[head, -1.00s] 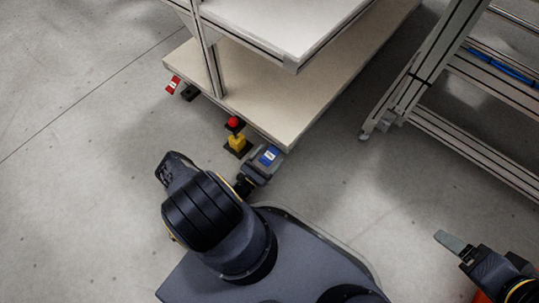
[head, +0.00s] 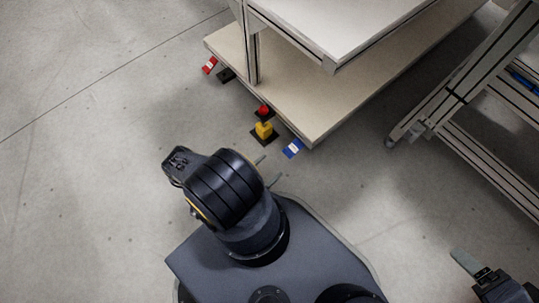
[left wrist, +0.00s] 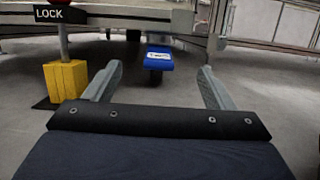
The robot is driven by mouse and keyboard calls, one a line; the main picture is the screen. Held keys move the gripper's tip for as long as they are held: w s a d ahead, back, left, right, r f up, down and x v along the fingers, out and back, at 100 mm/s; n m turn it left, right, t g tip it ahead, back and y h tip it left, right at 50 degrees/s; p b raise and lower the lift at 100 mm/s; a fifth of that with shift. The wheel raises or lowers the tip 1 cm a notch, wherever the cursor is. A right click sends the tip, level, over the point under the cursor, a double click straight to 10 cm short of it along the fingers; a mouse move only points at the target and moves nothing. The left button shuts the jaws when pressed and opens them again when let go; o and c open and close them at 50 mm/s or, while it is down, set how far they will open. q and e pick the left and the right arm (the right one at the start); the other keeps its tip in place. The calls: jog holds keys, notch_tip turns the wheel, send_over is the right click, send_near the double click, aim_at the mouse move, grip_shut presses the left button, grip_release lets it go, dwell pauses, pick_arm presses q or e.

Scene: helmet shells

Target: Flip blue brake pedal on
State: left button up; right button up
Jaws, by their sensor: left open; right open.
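The blue brake pedal (head: 292,148), with a white label, juts out at the foot of the shelf cart near its corner. In the left wrist view the blue pedal (left wrist: 158,60) lies straight ahead, between the lines of the two fingers and beyond their tips. My left gripper (head: 268,170) is open and empty, short of the pedal on my side; my own arm hides most of it in the head view. Its spread fingers (left wrist: 160,80) show in the left wrist view. My right gripper (head: 465,264) is open at the lower right, far from the pedal.
A yellow block (head: 264,131) with a red knob stands left of the pedal. A red pedal (head: 209,65) is at the cart's far left corner. The cart's lower shelf (head: 300,110) overhangs close by. A metal frame (head: 460,100) stands right. Floor at left is clear.

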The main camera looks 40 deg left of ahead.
aim_at(291, 151)
pick_arm(q)
jog(key=w+g, duration=0.1)
jog(key=w, duration=0.1)
jog(key=w+g+b, duration=0.1)
jog(key=w, duration=0.1)
jog(key=shift+w+d+f+g, duration=0.1)
jog(key=shift+w+d+g, duration=0.1)
jog(key=shift+g, duration=0.2)
jog(key=shift+y, duration=0.3)
jog(key=w, duration=0.2)
jog(key=w+b, duration=0.1)
jog(key=w, duration=0.2)
jog(key=w+b, duration=0.1)
jog(key=w, duration=0.1)
jog(key=shift+w+d, duration=0.25)
jog(key=shift+d, duration=0.05)
